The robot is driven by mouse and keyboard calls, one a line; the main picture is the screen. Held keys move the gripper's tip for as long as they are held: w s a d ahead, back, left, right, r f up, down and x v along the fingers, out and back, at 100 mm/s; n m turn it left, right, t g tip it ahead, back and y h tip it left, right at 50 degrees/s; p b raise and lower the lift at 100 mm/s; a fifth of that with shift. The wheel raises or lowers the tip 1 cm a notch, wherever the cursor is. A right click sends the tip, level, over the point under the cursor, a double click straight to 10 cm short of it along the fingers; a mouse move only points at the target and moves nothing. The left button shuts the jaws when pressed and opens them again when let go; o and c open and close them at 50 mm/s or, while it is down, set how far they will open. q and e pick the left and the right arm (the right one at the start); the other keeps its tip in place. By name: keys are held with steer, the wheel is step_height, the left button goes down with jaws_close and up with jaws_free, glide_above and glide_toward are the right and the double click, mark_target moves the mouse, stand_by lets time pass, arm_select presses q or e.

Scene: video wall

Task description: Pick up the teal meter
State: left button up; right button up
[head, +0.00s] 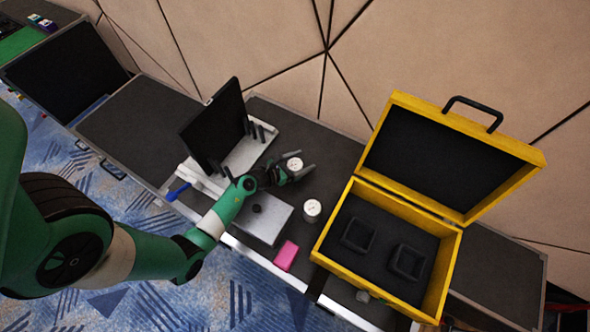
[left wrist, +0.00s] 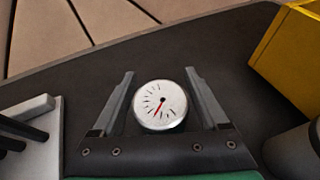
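A round meter with a white dial (head: 295,164) stands on the dark table top; no teal shows on it. In the left wrist view this meter (left wrist: 160,105), with a red needle, sits between the two fingers of my left gripper (left wrist: 160,71). The fingers are open, with a small gap on each side of the meter. A second white-dialled meter (head: 312,208) stands nearer the front edge. A dark grey rounded body (left wrist: 295,152), possibly its side, shows at the right of the wrist view. My right gripper cannot be made out.
An open yellow case (head: 333,232) with two square foam slots stands to the right. A monitor (head: 213,128) on a pale stand is to the left. A grey plate (head: 268,222) and a pink block (head: 286,255) lie near the front edge.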

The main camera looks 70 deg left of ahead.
arm_select(q)
jaws_close()
steer(key=shift+r, duration=0.1)
steer(key=shift+r+p, duration=0.65)
steer(key=r+p, duration=0.3)
steer(key=shift+s+d, duration=0.1)
steer(key=shift+d, duration=0.1)
steer(key=s+d+r+p, duration=0.6)
steer(key=d+r+p, duration=0.2)
steer(key=d+p, duration=0.4)
steer(key=p, duration=0.3)
steer(key=shift+r, duration=0.3)
